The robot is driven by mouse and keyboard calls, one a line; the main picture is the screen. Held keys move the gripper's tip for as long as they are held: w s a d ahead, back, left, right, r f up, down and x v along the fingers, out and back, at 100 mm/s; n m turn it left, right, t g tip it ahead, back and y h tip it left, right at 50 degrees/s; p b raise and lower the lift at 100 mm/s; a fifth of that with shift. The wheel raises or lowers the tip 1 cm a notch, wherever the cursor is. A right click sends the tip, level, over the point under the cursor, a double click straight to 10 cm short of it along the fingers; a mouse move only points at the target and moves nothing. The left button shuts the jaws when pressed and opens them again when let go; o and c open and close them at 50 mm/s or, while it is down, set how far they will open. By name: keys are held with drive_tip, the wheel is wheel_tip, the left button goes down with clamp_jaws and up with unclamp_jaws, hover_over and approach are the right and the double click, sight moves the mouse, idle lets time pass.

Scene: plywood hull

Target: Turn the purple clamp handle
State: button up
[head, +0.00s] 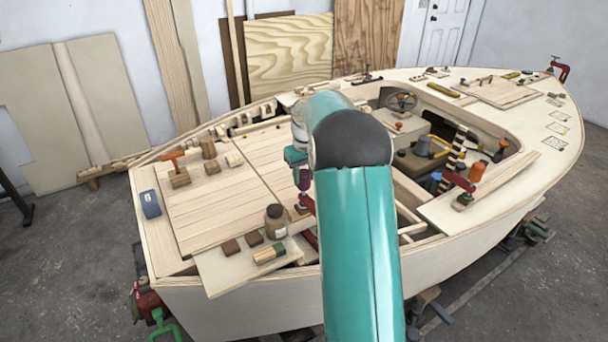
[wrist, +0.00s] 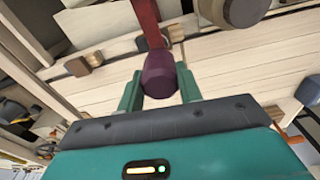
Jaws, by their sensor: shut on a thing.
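The purple clamp handle (wrist: 160,75) is a dark, rounded grip in the middle of the wrist view. The red clamp bar (wrist: 147,18) runs away behind it. My gripper (wrist: 159,84) has its two green fingers on either side of the handle, shut on it. In the head view my gripper (head: 297,157) points down at the deck, and a small part of the purple handle (head: 304,181) shows just below it. My arm hides much of the clamp in the head view.
An orange-handled clamp (head: 172,158) stands farther back. The left deck panel is mostly clear.

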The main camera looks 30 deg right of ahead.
sight(306, 173)
drive_tip(key=n, duration=0.6)
drive_tip(key=shift+f+n, duration=0.1)
drive_tip(key=shift+n, duration=0.2)
idle(0.4)
drive_tip(key=o, duration=1)
wheel_tip(306, 173, up, 14)
drive_tip(key=shift+s, duration=0.4)
